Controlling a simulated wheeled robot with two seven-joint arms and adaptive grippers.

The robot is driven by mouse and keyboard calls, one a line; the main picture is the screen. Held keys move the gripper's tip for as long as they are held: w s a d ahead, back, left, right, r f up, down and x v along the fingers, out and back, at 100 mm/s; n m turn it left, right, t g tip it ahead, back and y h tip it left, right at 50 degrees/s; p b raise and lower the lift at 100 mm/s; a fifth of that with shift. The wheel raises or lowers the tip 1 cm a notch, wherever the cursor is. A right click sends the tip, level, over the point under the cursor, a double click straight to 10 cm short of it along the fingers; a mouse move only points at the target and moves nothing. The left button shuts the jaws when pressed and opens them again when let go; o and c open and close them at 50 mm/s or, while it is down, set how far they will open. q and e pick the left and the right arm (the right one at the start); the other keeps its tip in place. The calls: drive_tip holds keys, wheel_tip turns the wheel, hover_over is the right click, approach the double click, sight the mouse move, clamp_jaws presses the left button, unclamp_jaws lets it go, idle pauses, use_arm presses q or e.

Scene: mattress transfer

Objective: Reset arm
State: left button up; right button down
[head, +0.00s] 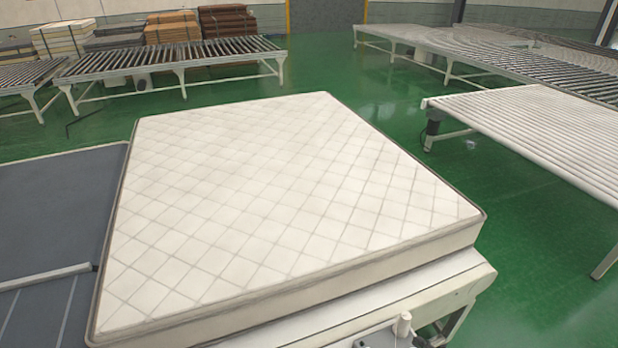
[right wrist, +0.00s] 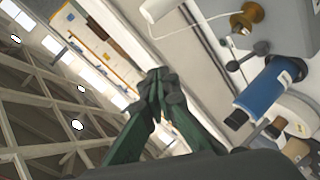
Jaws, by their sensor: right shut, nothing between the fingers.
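A large white quilted mattress (head: 280,200) with grey edging lies flat in the middle of the head view. It rests on a white table or conveyor frame (head: 400,295), whose edge shows along its near right side. My right gripper (right wrist: 158,82) shows in the right wrist view, its dark green fingers together with nothing between them. The wrist view looks up toward the roof and a wall, with no mattress in sight. I cannot clearly make out the right gripper in the head view. My left gripper is not in view.
A dark grey platform (head: 55,205) adjoins the mattress on the left. A roller conveyor (head: 550,125) stands at right, another (head: 170,62) at the back, with stacked boards (head: 172,27) behind. Green floor (head: 480,200) lies between. A blue cylinder (right wrist: 268,90) shows in the wrist view.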

drive_tip(key=s+d+f+m+g+h, duration=0.3)
drive_tip(key=s+d+f+m+h, duration=0.35)
drive_tip(key=m, duration=0.65)
drive_tip(key=s+a+f+m+g, duration=0.35)
drive_tip(key=s+a+g, duration=0.25)
drive_tip(key=s+a, duration=0.35)
wheel_tip(320, 180, down, 36)
drive_tip(key=s+g+b, duration=0.2)
drive_tip(key=b, duration=0.7)
drive_tip(key=s+f+b, duration=0.4)
drive_tip(key=s+f, duration=0.6)
drive_tip(key=f, duration=0.4)
drive_tip(key=s+f+g+y+b, duration=0.1)
drive_tip(key=s+f+b, duration=0.2)
drive_tip(key=s+f, duration=0.8)
wheel_tip(320, 180, down, 3)
drive_tip(key=shift+a+r+b, duration=0.1)
drive_tip(key=shift+a+b, duration=0.3)
drive_tip(key=shift+a, duration=0.05)
